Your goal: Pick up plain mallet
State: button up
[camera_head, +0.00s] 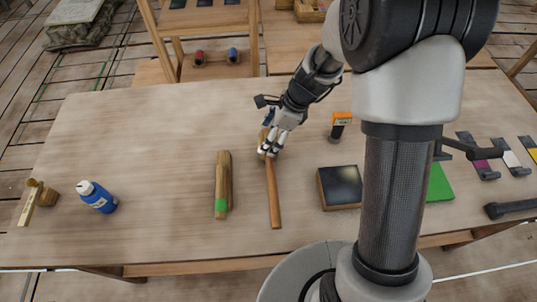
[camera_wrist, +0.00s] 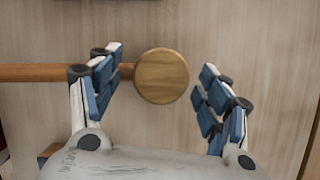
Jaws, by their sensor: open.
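The plain wooden mallet lies on the table, its long brown handle (camera_head: 273,195) pointing toward the near edge in the head view. My gripper (camera_head: 270,150) is over its head end and hides much of the head there. In the wrist view, the round end of the mallet head (camera_wrist: 162,76) shows between the fingers of my open gripper (camera_wrist: 161,61). Gaps show on both sides of the head. The handle (camera_wrist: 35,72) runs left behind the left finger. Finger height relative to the head is hard to tell.
A wooden piece with a green band (camera_head: 222,185) lies just left of the handle. A dark square pad (camera_head: 339,187) and an orange-topped tool (camera_head: 340,124) are at the right. The table (camera_head: 120,140) is clear at back left.

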jog(key=shift+a+f, duration=0.15)
jog(key=shift+f, duration=0.25)
jog(key=shift+r, duration=0.1)
jog(key=shift+c, duration=0.5)
jog(key=shift+w, duration=0.1)
jog(key=c, duration=1.2)
jog(key=shift+o, duration=0.2)
